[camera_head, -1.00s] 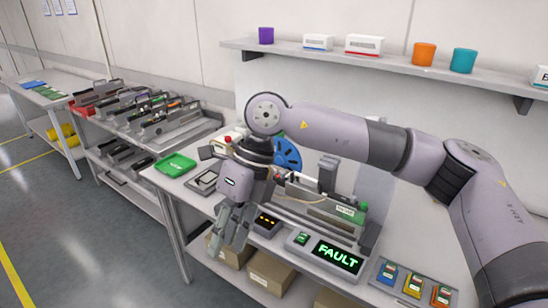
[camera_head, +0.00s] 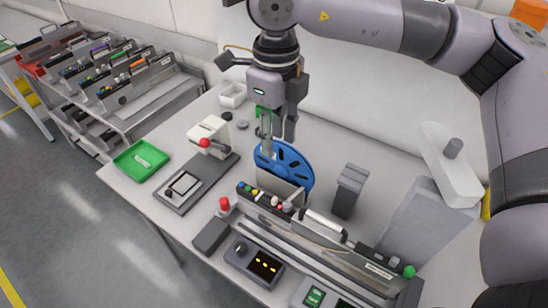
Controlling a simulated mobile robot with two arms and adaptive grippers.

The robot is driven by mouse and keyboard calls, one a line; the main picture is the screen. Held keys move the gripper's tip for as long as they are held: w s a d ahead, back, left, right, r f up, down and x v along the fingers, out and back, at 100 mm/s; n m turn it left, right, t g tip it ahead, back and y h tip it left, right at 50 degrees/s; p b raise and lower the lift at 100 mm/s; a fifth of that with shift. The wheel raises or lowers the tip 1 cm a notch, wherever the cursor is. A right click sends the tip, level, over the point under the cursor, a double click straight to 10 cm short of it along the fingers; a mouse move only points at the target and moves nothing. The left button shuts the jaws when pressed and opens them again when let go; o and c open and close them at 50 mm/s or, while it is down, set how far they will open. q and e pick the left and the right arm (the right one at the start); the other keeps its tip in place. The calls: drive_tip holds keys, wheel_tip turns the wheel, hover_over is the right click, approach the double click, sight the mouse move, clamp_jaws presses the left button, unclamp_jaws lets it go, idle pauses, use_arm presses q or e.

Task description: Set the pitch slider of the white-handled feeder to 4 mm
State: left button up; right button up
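A feeder (camera_head: 335,245) lies in the bench fixture, with a blue reel (camera_head: 284,170) standing at its left end. A pale bar (camera_head: 325,226) runs along its top, but I cannot tell whether it is a white handle. Small coloured buttons (camera_head: 262,195) sit beside the reel. The pitch slider and its setting are too small to make out. My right gripper (camera_head: 277,142) points down just above and behind the reel, its fingers apart with nothing seen between them. My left gripper is out of view.
A trolley (camera_head: 150,112) with several feeders with coloured handles stands at the left. The bench holds a green tray (camera_head: 141,160), a device with a red knob (camera_head: 206,136), a dark upright block (camera_head: 348,190) and a control box (camera_head: 256,263). The back of the bench has free room.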

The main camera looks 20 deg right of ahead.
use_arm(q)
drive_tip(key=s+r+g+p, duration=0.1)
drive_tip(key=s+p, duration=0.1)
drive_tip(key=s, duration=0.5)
use_arm(e)
drive_tip(key=p, duration=0.2)
hover_over(274, 199)
wheel_tip(274, 199, down, 13)
drive_tip(key=shift+r, duration=0.1)
wheel_tip(274, 199, down, 3)
drive_tip(key=shift+f+p, duration=0.15)
drive_tip(key=shift+p, duration=0.35)
drive_tip(key=shift+f, duration=0.3)
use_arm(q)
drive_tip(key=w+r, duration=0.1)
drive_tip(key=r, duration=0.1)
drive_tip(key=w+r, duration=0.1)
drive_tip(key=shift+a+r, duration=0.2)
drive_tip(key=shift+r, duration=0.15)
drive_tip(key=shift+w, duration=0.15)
use_arm(e)
drive_tip(key=shift+c, duration=0.5)
